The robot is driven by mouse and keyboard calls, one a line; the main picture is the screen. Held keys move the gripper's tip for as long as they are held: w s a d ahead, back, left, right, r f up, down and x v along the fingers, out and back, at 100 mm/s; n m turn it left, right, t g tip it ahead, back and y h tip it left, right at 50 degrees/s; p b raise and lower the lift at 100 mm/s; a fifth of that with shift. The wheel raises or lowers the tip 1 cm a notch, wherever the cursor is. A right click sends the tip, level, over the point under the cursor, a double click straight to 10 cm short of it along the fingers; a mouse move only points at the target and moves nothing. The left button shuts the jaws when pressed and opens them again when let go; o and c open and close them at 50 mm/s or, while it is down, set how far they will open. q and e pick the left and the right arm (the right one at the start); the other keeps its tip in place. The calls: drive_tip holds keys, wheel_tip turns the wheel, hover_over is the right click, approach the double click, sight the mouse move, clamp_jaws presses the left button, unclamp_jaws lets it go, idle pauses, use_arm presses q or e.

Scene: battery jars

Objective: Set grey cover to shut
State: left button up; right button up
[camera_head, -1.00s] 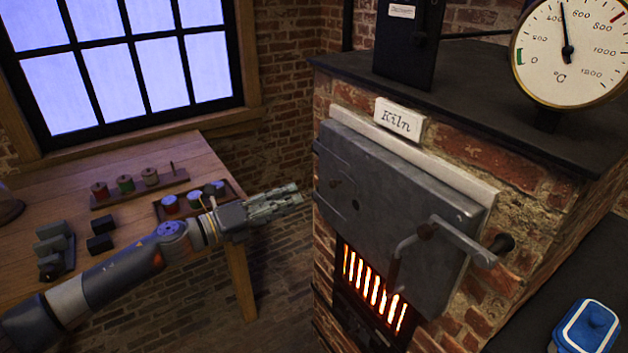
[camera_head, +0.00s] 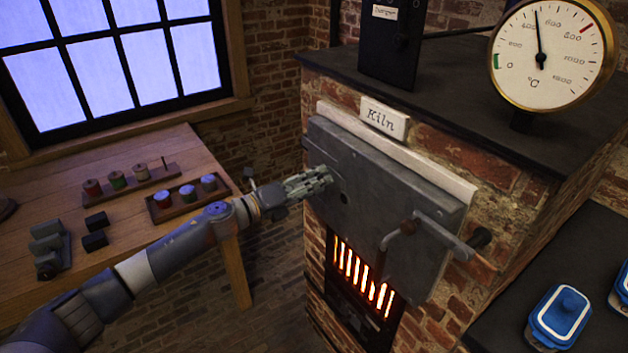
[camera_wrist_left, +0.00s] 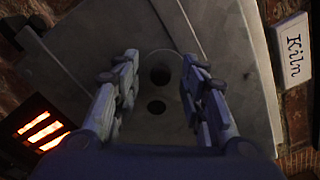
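The kiln's grey door (camera_head: 375,190) is closed against the brick front. A grey cover (camera_wrist_left: 165,60), apparently a flat round-ended plate with a dark round spot, shows on the door between my fingers in the left wrist view. My right gripper is out of view.
A bent door handle (camera_head: 425,232) sticks out at the right. Glowing grate bars (camera_head: 360,278) are below the door. A wooden table (camera_head: 110,205) with spools and jars stands left. A dial gauge (camera_head: 552,55) tops the kiln. A blue-lidded box (camera_head: 560,315) lies at the lower right.

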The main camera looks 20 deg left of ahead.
use_arm(q)
clamp_jaws()
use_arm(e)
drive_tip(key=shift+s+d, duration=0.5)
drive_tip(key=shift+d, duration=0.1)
use_arm(q)
drive_tip(key=d+f+n+p, duration=0.1)
drive_tip(key=n, duration=0.3)
drive_tip(key=s+d+f+n+p, duration=0.1)
drive_tip(key=n+p, duration=0.1)
drive_tip(key=n, duration=0.2)
drive_tip(key=s+d+f+n+p, duration=0.1)
drive_tip(key=f+n+p, duration=0.1)
drive_tip(key=n, duration=0.2)
drive_tip(key=shift+s+n, duration=0.2)
drive_tip(key=shift+n, duration=0.1)
drive_tip(key=shift+s+d+f+n+p, duration=0.15)
drive_tip(key=shift+s+d+n+p, duration=0.2)
drive_tip(key=shift+n, duration=0.55)
drive_tip(key=shift+s+d+f+n+p, duration=0.15)
drive_tip(key=shift+d+n+p, duration=0.2)
drive_tip(key=shift+n, duration=0.55)
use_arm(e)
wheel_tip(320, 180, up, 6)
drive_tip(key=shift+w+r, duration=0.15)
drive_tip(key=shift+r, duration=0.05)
use_arm(q)
drive_tip(key=shift+a, duration=0.1)
